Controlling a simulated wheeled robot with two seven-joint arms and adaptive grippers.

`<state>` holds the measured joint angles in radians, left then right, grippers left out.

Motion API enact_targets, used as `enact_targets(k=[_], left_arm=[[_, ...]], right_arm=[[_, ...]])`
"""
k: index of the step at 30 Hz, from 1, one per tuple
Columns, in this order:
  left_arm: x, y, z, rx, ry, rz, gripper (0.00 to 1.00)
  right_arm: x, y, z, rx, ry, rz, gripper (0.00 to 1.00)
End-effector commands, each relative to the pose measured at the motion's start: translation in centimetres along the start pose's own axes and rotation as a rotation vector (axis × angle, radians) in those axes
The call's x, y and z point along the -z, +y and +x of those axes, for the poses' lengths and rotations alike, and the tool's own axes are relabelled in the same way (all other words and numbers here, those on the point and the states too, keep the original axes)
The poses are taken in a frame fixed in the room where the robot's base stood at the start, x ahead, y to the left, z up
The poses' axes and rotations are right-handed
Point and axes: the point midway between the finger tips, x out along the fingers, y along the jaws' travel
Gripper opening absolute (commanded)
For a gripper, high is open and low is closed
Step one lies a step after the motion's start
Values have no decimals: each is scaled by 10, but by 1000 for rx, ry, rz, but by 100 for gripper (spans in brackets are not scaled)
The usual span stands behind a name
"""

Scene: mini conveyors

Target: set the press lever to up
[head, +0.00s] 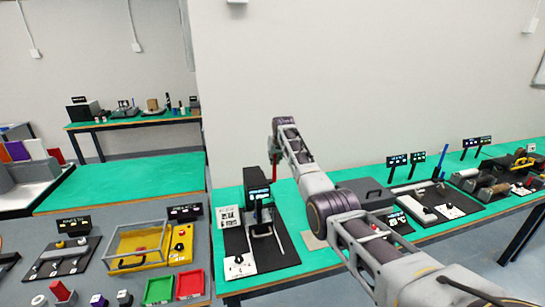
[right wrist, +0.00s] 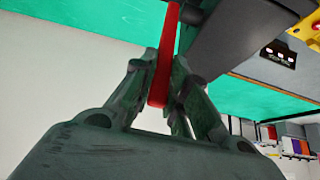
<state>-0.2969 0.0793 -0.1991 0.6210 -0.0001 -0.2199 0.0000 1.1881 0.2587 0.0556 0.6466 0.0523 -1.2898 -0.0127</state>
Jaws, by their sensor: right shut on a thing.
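The press (head: 254,181) is a dark upright machine with a small lit display, standing on a black base board on the green table. Its red lever (head: 275,158) shows as a thin, nearly upright bar at the press's upper right. My right gripper (head: 277,146) is at the lever's upper part. In the right wrist view the red lever (right wrist: 164,55) runs between the two fingers of my right gripper (right wrist: 165,75), which are shut on it. The lever's pivot is not clear. My left gripper is not in view.
White cards and a knob panel (head: 240,265) sit at the press's left front. A grey box (head: 358,193) and other stations stand to the right on the green table (head: 292,205). Red and green trays (head: 190,283) lie on the grey table at left.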

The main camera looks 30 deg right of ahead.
Motion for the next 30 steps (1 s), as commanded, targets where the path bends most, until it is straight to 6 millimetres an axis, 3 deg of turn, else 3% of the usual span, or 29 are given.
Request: enact_targets(k=[14,15,20,30], left_arm=[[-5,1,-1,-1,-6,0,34],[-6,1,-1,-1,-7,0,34],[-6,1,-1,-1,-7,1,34],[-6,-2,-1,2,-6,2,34]], right_arm=[[-1,1,-2,0,-7,0,0],[-1,1,-2,0,-7,0,18],[-1,1,-2,0,-8,0,38],[-2,1,-1,0,-9,0,38]])
